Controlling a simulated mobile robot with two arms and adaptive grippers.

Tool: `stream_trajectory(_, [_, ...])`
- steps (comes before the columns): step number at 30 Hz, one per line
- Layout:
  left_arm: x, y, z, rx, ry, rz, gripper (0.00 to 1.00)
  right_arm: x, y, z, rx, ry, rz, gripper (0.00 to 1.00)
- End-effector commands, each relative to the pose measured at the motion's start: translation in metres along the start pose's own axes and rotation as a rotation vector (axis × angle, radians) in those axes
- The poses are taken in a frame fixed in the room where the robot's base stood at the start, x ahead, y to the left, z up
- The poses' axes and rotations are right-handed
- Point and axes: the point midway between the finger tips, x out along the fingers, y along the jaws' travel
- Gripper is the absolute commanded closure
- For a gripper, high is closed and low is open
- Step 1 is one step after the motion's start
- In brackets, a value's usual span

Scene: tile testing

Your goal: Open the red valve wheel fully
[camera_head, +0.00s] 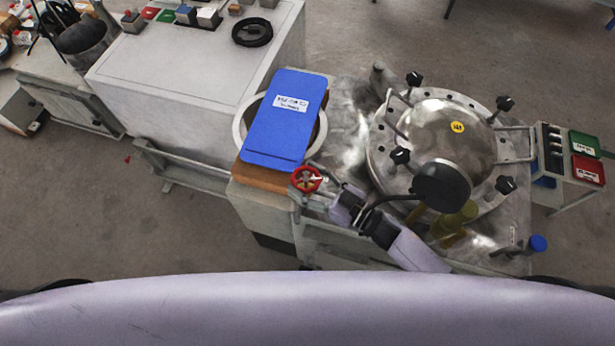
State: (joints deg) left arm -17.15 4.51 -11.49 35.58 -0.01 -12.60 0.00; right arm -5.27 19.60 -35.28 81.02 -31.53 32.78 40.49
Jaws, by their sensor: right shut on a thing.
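The red valve wheel (305,179) is at the front edge of the bench, just below the blue clipboard-like panel. My right gripper (322,190) reaches it from the lower right, and its fingers are shut at the wheel's right side. The exact grip on the rim is small and hard to make out. The wheel's left part shows freely. My left gripper does not show.
The blue panel (286,118) lies over a white ring (239,128) behind the wheel. A round metal vessel (450,135) with black knobs stands to the right. A blue-capped valve (538,243) is at the bench's right front.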

Motion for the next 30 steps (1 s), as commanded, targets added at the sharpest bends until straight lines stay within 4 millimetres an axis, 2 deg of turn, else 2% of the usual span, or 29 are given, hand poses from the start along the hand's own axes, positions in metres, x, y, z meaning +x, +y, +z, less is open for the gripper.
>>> stream_trajectory(4, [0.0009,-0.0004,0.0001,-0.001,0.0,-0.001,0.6,-0.0002,0.001,-0.0002,-0.001,0.0,-0.056,0.68])
stream_trajectory(13, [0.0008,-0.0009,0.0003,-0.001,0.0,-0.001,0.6,-0.0004,0.0008,-0.0002,0.002,0.0,-0.061,0.68])
stream_trajectory(14, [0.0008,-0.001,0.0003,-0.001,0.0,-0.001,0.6,-0.0003,0.0008,-0.0002,0.002,0.0,-0.061,0.4])
stream_trajectory(23, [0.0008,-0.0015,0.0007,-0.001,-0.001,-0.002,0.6,-0.0004,0.0009,0.0,0.001,0.0,-0.06,0.2])
stream_trajectory(30, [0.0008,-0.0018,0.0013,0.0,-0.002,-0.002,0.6,-0.0005,0.001,0.0001,0.001,-0.001,-0.059,0.19])
